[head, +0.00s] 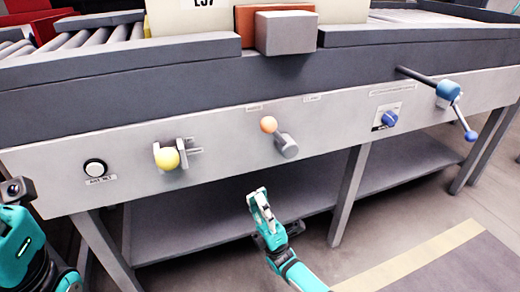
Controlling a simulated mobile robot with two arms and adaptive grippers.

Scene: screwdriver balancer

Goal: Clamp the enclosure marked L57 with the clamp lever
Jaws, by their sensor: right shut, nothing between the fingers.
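The enclosure marked L57 (175,18) is a cream panel at the top of the head view, cut off by the picture edge. A grey block (286,33) stands on the bench edge to its right, in front of an orange-brown piece. A lever with an orange ball knob (268,124) and grey hub (286,148) is on the bench front, near small labels; one seems to read CLAMP. The knob points up and left. My right gripper (258,200) is shut and empty, below the lever and apart from it. My left arm shows at the left edge; its gripper is not visible.
The front panel also carries a white button (95,168), a yellow ball handle (166,158) in a bracket, a blue rotary switch (390,119) and a blue-ended crank (449,90). A lower shelf (200,227) and bench legs (349,195) lie below. Floor at lower right is clear.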

